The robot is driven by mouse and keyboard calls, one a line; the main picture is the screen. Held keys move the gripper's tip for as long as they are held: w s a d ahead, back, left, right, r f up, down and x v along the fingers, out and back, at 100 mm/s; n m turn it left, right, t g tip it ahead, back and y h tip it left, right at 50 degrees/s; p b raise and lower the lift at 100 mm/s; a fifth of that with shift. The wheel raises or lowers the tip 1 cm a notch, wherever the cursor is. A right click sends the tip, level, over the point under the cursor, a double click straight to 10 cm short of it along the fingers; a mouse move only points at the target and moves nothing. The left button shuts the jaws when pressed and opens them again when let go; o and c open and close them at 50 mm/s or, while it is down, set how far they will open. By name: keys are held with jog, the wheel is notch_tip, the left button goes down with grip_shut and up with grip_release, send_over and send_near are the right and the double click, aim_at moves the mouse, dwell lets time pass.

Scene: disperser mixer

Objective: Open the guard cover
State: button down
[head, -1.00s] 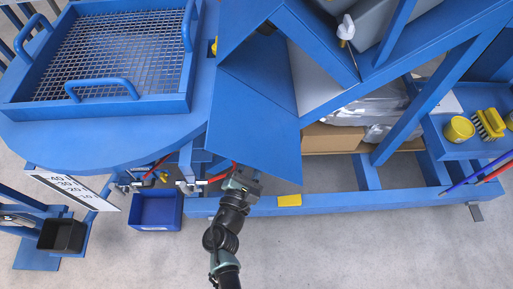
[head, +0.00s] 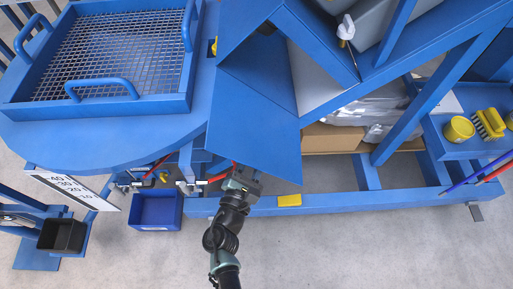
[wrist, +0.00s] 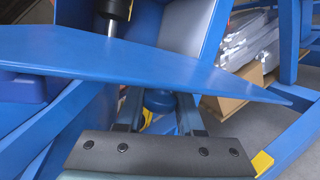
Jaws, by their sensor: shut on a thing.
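The guard cover (head: 257,125) is a blue sheet panel at the middle of the head view, hanging at a slant below the machine's frame. In the wrist view the cover (wrist: 115,56) spans the picture as a wide blue plate with its edge crossing in front of my fingers. My gripper (head: 242,181) is at the cover's lower edge. In the wrist view my gripper (wrist: 160,115) reaches under that edge, its fingers apart, with a rounded blue piece (wrist: 158,99) between them. My fingertips and the exact grip on the cover are partly hidden by the plate.
A blue table with a mesh-topped tray (head: 100,103) stands at left. A blue bin (head: 156,210) and a black bin (head: 62,236) sit below it. A low blue beam (head: 350,201) runs right of my gripper. A yellow cup (head: 459,129) stands at right. The front floor is clear.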

aim_at(266, 149)
jog(key=shift+r, duration=0.1)
jog(key=r+p, duration=0.1)
jog(key=d+n+y+p, duration=0.1)
jog(key=p, duration=0.1)
jog(key=shift+s+r, duration=0.15)
jog(key=shift+r, duration=0.2)
jog(key=shift+d+r+n+g+y+p, duration=0.25)
jog(key=shift+d+n+g+y+p, duration=0.2)
jog(key=shift+y+p, duration=0.5)
jog(key=c, duration=0.8)
grip_release()
jog(key=shift+c, duration=0.2)
jog(key=shift+d+h, duration=0.1)
jog(key=shift+h, duration=0.15)
jog(key=v, duration=1.3)
jog(key=shift+f, duration=0.15)
